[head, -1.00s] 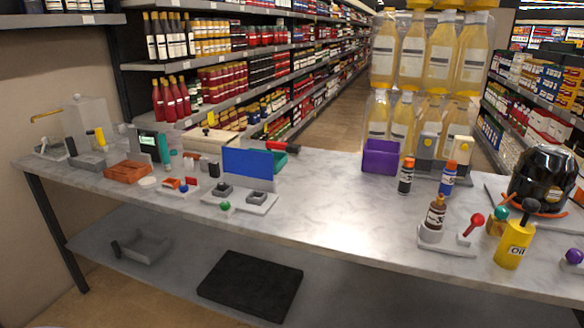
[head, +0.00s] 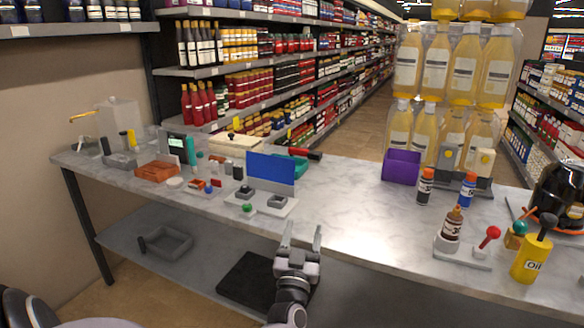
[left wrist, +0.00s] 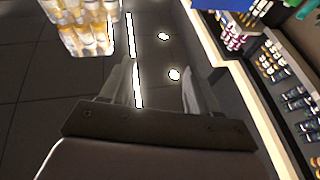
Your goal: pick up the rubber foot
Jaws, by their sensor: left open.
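I cannot pick out the rubber foot for certain. A small dark cylinder (head: 238,172) stands among the small parts on the left half of the table, behind the white tray; it is too small to tell if it is the foot. My left gripper (head: 302,236) is in front of the table's front edge, below and right of the white tray, with its fingers pointing up and apart and nothing between them. In the left wrist view the open fingers (left wrist: 160,90) are also empty. My right gripper is not in view.
A purple bin (head: 401,167), bottles and a yellow oil can (head: 531,258) stand right. The marble tabletop (head: 345,205) is clear mid-table.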

